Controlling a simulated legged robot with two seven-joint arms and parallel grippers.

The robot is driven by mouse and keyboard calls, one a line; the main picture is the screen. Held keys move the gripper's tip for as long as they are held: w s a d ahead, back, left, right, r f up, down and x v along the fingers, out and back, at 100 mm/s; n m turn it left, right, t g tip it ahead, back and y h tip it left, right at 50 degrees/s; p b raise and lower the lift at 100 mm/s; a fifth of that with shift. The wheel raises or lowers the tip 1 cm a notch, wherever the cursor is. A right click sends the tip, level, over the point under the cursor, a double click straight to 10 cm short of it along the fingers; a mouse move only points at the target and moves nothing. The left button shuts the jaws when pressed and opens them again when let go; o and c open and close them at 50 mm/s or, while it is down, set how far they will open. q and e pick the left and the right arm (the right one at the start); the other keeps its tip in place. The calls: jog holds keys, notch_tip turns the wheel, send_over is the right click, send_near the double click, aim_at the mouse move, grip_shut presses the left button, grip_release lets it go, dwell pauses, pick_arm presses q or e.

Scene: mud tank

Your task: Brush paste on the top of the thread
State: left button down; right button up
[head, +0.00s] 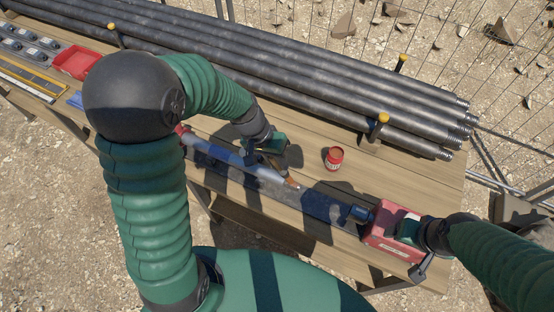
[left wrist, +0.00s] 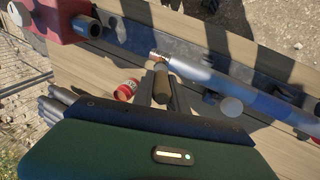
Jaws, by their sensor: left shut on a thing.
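A grey pipe (head: 262,172) lies along a dark rail on the bench, its threaded end pointing toward the red machine. In the left wrist view the bright thread (left wrist: 158,56) shows at the tip of the pipe (left wrist: 215,84). My left gripper (head: 270,150) is shut on a brush, whose brownish handle (left wrist: 162,80) shows between the fingers. The brush is close to the thread; I cannot tell whether its bristles touch it. A red open paste can (head: 334,158) stands on the bench; it also shows in the left wrist view (left wrist: 126,90). My right gripper (head: 410,231) is at the red machine, fingers unclear.
The red machine (head: 388,238) has a dark blue socket (head: 361,214) facing the thread across a gap. Several long dark pipes (head: 300,75) lie behind, between yellow-capped posts (head: 379,122). A red tray (head: 76,62) is at far left. The bench (head: 425,180) is clear at right.

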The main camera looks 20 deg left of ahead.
pick_arm(q)
jog(key=shift+d, duration=0.75)
jog(key=shift+s+d+r, duration=0.1)
jog(key=shift+d, duration=0.35)
jog(key=shift+a, duration=0.25)
jog(key=shift+a+f, duration=0.2)
jog(key=shift+a, duration=0.5)
jog(key=shift+d, duration=1.05)
jog(key=a, duration=0.2)
jog(key=shift+a+r, duration=0.15)
jog(key=shift+a, duration=0.25)
jog(key=shift+d, duration=1.35)
jog(key=shift+a, duration=0.4)
